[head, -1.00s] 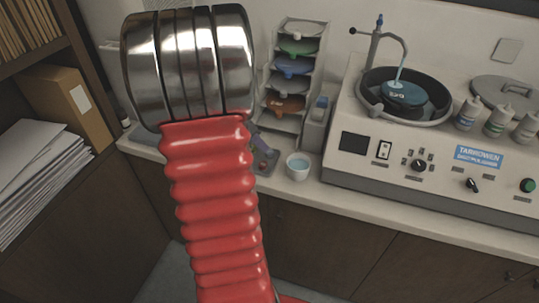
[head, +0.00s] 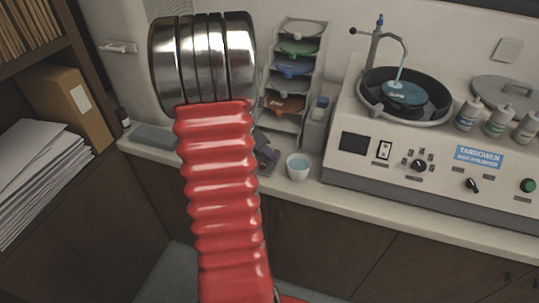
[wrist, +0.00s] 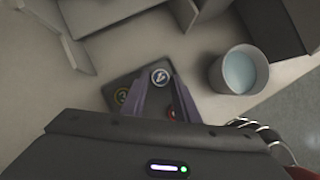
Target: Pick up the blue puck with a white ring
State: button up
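In the wrist view a small round puck with a white ring and a pale mark (wrist: 160,78) lies on a dark tray (wrist: 118,83) on the bench. Its blue colour is hard to confirm in this dim view. My gripper (wrist: 161,84) is open, its two purple fingers pointing at the tray with the puck showing between their tips. I cannot tell whether they touch it. A yellow-ringed puck (wrist: 121,96) lies to the left of the fingers. A red puck (wrist: 171,114) is partly hidden between them. In the head view my red arm hides most of my gripper (head: 266,152).
A white cup of pale blue liquid (head: 298,167) stands right of the tray. A rack with coloured discs (head: 290,85) rises behind, and a polishing machine (head: 430,140) fills the bench at right. A bookcase (head: 70,60) stands at left.

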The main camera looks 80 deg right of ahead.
jog(key=shift+c, duration=0.3)
jog(key=c, duration=0.6)
jog(key=shift+c, duration=0.2)
notch_tip(320, 180, up, 10)
dwell(0.6)
dwell(0.4)
jog(key=o, duration=0.5)
jog(key=shift+c, duration=0.2)
jog(key=c, duration=0.4)
